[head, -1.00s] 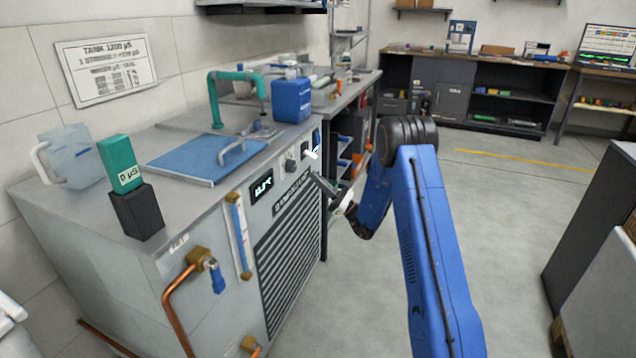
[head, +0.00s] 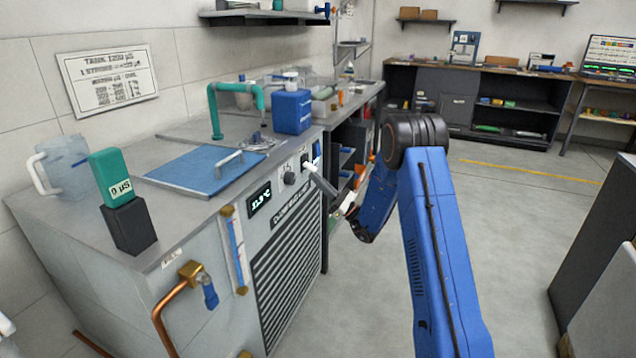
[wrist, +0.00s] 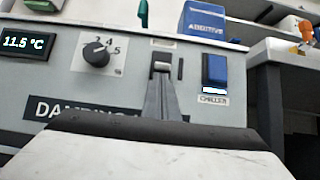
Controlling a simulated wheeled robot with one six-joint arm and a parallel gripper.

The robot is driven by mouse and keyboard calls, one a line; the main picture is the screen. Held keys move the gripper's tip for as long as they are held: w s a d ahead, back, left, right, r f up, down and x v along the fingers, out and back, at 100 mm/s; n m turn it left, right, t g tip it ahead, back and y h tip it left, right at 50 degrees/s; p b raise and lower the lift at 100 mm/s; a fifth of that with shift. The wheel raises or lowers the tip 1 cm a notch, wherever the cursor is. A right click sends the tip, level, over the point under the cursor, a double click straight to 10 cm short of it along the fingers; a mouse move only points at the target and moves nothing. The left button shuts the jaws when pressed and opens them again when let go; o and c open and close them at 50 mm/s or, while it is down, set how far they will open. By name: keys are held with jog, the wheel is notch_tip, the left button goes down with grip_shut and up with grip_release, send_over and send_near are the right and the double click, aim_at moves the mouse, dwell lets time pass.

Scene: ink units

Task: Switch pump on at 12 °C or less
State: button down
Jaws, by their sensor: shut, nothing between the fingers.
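The chiller unit's front panel has a lit display (wrist: 28,44) reading 11.5 °C in the wrist view. The display also shows in the head view (head: 260,197). A black knob (wrist: 96,53) with numbers around it sits right of the display. My gripper (wrist: 162,68) is shut and empty, its fingertips at a switch (wrist: 166,46) in the middle of the panel. The fingers cover much of this switch, so I cannot tell its position, its label or whether they touch. A blue rocker (wrist: 215,69) labelled CHILLER is to the right. My gripper also shows in the head view (head: 311,168).
A blue ADDITIVE container (wrist: 212,20) stands above the panel on the bench top. A blue lid (head: 195,170) with a handle lies on top. A copper pipe (head: 163,315) and valve project from the front. The floor (head: 500,215) to the right is clear.

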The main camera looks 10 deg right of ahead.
jog(key=shift+d+r+h, duration=0.1)
jog(key=shift+h, duration=0.2)
jog(key=shift+s+g, duration=0.1)
jog(key=shift+g, duration=0.2)
